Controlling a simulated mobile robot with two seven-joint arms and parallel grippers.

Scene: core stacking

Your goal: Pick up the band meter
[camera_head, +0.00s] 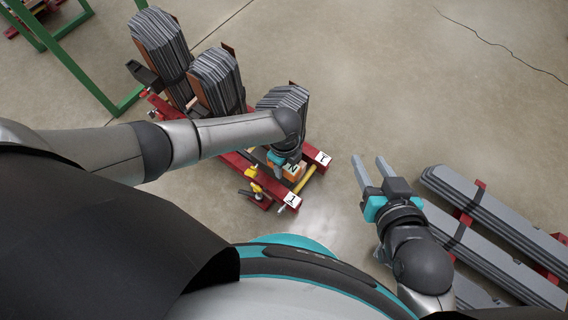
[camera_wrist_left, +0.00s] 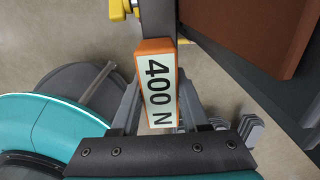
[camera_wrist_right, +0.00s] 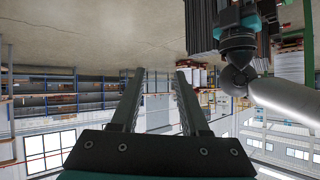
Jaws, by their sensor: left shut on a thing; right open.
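The band meter (camera_wrist_left: 154,46) is an orange block with a white label reading "400 N". In the left wrist view it stands between the fingers of my left gripper (camera_wrist_left: 160,100), which is shut on it. In the head view the band meter (camera_head: 294,171) shows only in part below my left gripper (camera_head: 285,161), at the red stand's front end. My right gripper (camera_head: 369,160) is open and empty above bare floor. Its spread fingers also show in the right wrist view (camera_wrist_right: 160,75).
The red stand (camera_head: 228,161) carries several upright grey core stacks (camera_head: 217,80). Long grey sheet stacks (camera_head: 497,221) lie on red supports at the right. A green frame (camera_head: 97,93) stands at the upper left. The floor (camera_head: 370,80) at the upper middle is clear.

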